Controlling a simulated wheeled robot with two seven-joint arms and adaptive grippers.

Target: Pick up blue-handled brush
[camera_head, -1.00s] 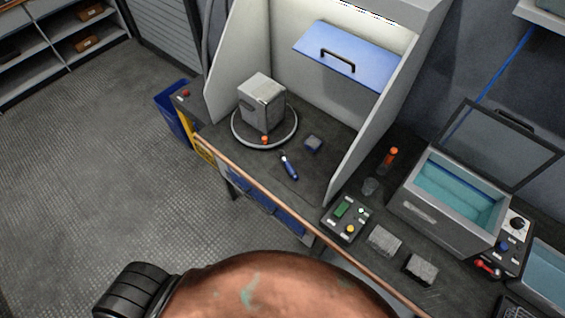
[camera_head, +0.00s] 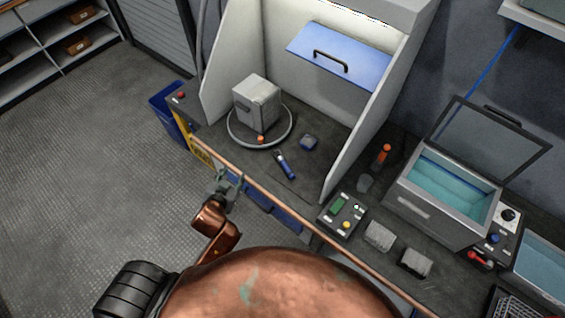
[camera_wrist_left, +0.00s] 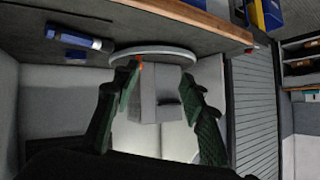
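The blue-handled brush (camera_head: 286,166) lies on the dark bench top in front of the open booth. It also shows at the upper left of the left wrist view (camera_wrist_left: 80,39), off to the side of the fingers. My left gripper (camera_head: 226,180) is beside the bench's front edge, left of the brush and apart from it. In the left wrist view its dark green fingers (camera_wrist_left: 161,70) are spread with nothing held between them. My right gripper is not in view.
A grey metal box (camera_head: 257,102) stands on a round turntable (camera_head: 232,131) behind the brush. The booth's side wall (camera_head: 362,125) and a control box (camera_head: 341,214) are to the right. The copper-coloured front edge (camera_head: 262,188) borders the bench.

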